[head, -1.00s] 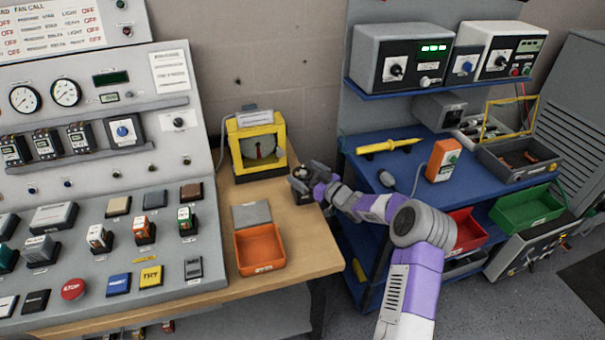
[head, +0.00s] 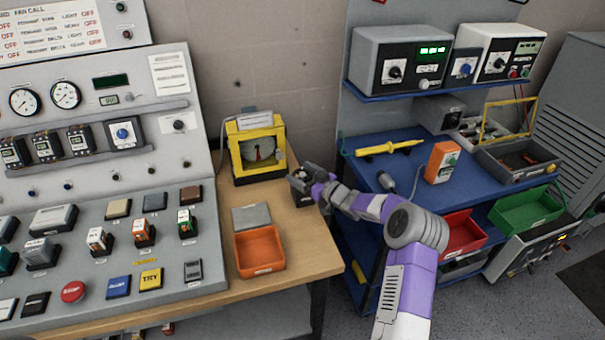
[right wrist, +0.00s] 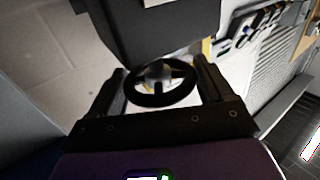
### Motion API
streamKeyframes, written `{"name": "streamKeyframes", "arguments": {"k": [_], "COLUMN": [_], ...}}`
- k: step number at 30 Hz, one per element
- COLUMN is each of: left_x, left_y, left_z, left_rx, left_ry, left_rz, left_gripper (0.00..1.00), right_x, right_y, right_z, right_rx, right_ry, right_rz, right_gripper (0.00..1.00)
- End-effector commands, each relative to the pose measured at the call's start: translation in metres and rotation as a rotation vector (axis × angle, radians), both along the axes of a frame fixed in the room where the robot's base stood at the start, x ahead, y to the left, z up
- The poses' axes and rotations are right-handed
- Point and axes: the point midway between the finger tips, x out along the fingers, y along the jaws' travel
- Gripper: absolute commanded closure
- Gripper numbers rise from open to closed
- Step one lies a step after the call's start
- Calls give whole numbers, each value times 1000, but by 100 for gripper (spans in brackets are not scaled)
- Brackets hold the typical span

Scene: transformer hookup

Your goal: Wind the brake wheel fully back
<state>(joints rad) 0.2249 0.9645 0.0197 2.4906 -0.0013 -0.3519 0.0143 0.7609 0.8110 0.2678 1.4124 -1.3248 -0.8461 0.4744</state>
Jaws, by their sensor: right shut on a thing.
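The brake wheel (right wrist: 160,98) is a black spoked wheel with a pale hub, seen between my right gripper's two dark fingers in the right wrist view (right wrist: 162,84). My right gripper (head: 306,174) is shut on the wheel at the right rear of the wooden bench. In the head view the gripper hides most of the wheel, and a small dark box (head: 303,194) shows beneath it. A yellow-framed gauge (head: 235,160) with a pale dial and red pointer stands just left of the gripper. My left gripper is not in view.
An orange bin (head: 260,252) and a grey plate (head: 251,216) lie on the bench (head: 305,255) in front of the gauge. A sloped control console (head: 80,265) fills the left. A blue cart (head: 375,165) with tools and bins stands close at right, under my forearm.

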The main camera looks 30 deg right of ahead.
Motion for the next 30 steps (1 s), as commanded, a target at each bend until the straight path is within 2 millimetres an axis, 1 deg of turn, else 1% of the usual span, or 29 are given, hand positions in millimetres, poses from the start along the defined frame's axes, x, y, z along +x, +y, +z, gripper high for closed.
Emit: {"name": "streamKeyframes", "arguments": {"k": [1, 3, 10, 22, 23, 24, 26, 30], "left_x": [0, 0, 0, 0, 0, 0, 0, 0], "left_y": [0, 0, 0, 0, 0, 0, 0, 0], "left_z": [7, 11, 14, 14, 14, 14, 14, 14], "left_rx": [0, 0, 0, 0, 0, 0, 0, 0], "left_ry": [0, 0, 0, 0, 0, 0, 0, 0], "left_rz": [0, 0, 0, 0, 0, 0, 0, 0], "left_gripper": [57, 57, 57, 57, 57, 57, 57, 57], "right_x": [1, 1, 1, 0, 0, 0, 0, 0], "right_y": [-1, -1, -1, 0, 0, 0, 0, 0], "right_z": [4, 4, 3, 2, 2, 2, 1, 1], "right_rx": [-3, -4, -3, -1, -1, -1, -1, -1], "right_ry": [-5, -5, -4, 1, 1, 1, 2, 2], "right_rz": [25, 68, 181, 203, 202, 202, 202, 202], "right_gripper": [50, 50, 50, 50, 15, 9, 0, 0]}}
